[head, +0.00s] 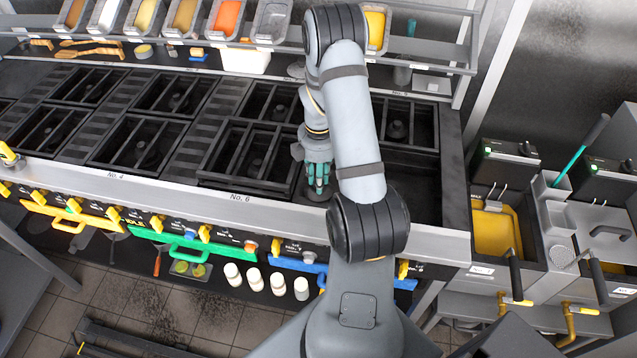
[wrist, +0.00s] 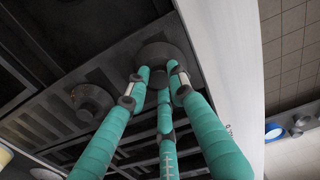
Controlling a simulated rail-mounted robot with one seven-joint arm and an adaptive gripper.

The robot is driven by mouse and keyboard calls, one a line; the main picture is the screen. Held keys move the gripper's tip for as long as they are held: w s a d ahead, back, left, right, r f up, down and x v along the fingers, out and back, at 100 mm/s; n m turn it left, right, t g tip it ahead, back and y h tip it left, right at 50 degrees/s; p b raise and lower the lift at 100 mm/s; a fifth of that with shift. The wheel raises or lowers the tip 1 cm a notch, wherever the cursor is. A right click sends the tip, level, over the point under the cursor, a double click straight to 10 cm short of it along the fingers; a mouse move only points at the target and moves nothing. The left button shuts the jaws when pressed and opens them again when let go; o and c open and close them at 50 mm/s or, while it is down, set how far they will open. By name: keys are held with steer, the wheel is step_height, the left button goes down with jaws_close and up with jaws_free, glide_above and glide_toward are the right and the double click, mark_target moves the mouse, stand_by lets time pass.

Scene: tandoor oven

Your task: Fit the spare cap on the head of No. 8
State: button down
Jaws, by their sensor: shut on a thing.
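My gripper (head: 318,178) has teal fingers. They are shut on a dark round cap (head: 316,196), low near the front edge of the range. In the wrist view the fingers (wrist: 163,85) converge on the cap (wrist: 157,52), which hides what lies beneath it. A label reading No. 6 (head: 242,197) is on the front rail to the left. The area right of my gripper, behind my arm, is a dark well without a grate (head: 427,190). My arm hides part of it, and I cannot make out the head of No. 8. I cannot tell whether the cap touches anything below.
A black grate (head: 247,150) stands just left of my gripper. A shelf with food pans (head: 228,18) runs along the back. Fryers (head: 497,228) stand at right.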

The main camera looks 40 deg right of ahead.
step_height(320, 180, up, 2)
steer(key=shift+w+d+r+b, duration=0.1)
steer(key=shift+r+b, duration=0.1)
steer(key=shift+b, duration=0.25)
steer(key=s+d+r+b, duration=0.2)
steer(key=s+d+r, duration=0.4)
steer(key=s, duration=0.4)
steer(key=shift+d+r, duration=0.15)
steer(key=shift+r, duration=0.5)
steer(key=c, duration=2.2)
jaws_free()
jaws_close()
steer(key=shift+r+p, duration=1.75)
steer(key=shift+r, duration=0.25)
